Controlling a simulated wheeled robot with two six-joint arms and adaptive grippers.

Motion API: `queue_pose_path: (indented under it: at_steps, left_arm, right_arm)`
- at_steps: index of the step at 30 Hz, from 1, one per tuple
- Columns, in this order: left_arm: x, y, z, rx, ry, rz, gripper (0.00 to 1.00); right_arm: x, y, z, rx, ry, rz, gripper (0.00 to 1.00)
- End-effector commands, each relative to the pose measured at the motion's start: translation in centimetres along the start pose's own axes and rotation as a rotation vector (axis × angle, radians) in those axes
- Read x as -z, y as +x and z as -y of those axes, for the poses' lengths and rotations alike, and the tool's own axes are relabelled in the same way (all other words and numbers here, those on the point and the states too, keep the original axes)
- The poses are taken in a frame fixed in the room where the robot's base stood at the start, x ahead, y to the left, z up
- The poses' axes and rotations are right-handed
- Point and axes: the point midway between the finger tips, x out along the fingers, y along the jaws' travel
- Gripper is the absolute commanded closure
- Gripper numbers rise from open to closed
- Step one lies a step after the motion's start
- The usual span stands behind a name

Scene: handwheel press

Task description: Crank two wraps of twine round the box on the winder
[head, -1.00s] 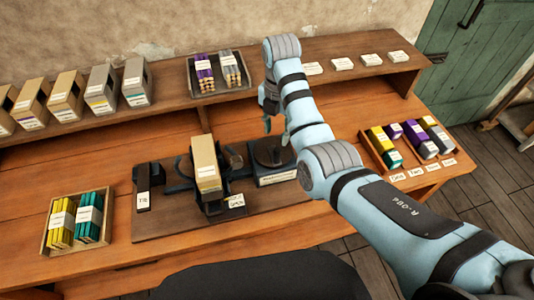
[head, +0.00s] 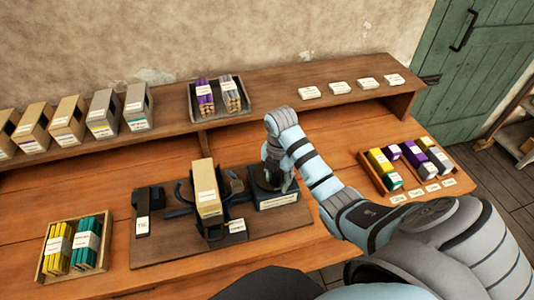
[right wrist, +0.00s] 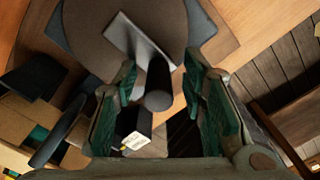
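A tan box (head: 207,188) with a white label stands upright in the dark winder (head: 184,196) at the middle of the bench. To its right is a black round crank base (head: 259,178), partly hidden by my right gripper (head: 275,172). In the right wrist view, a dark cylindrical crank handle (right wrist: 158,88) on a grey arm (right wrist: 134,38) rises between the fingers of my right gripper (right wrist: 160,112). The fingers are open, with gaps visible on both sides of the handle. No twine can be made out round the box. My left gripper is not in view.
A black block (head: 143,212) stands left of the winder. A tray of yellow and teal bundles (head: 74,245) lies front left, and a tray of coloured blocks (head: 408,168) lies right. The back shelf (head: 290,80) holds boxes and a tray of purple and grey bundles.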

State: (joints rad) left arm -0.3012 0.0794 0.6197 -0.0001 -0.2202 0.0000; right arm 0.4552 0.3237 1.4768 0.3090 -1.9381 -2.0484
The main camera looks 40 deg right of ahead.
Motion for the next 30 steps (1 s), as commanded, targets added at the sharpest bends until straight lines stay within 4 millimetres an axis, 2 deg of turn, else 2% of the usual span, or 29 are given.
queue_pose_path:
  at_steps: [4, 11, 12, 23, 30]
  left_arm:
    - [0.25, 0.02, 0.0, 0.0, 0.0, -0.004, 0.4]
    - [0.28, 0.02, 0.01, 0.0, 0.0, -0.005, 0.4]
    - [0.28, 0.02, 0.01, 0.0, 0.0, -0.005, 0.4]
    - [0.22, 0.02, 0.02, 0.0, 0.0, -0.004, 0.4]
    - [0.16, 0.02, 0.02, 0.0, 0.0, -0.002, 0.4]
  right_arm:
    - [0.05, 0.0, -0.1, 0.0, -0.002, 0.0, 0.62]
    - [0.11, -0.02, -0.22, 0.0, -0.004, 0.0, 0.99]
    - [0.12, -0.01, -0.22, 0.0, -0.004, 0.0, 1.0]
    - [0.26, -0.01, -0.37, 0.001, 0.032, -0.001, 1.0]
    - [0.65, -0.03, -0.89, 0.0, 0.157, -0.002, 1.0]
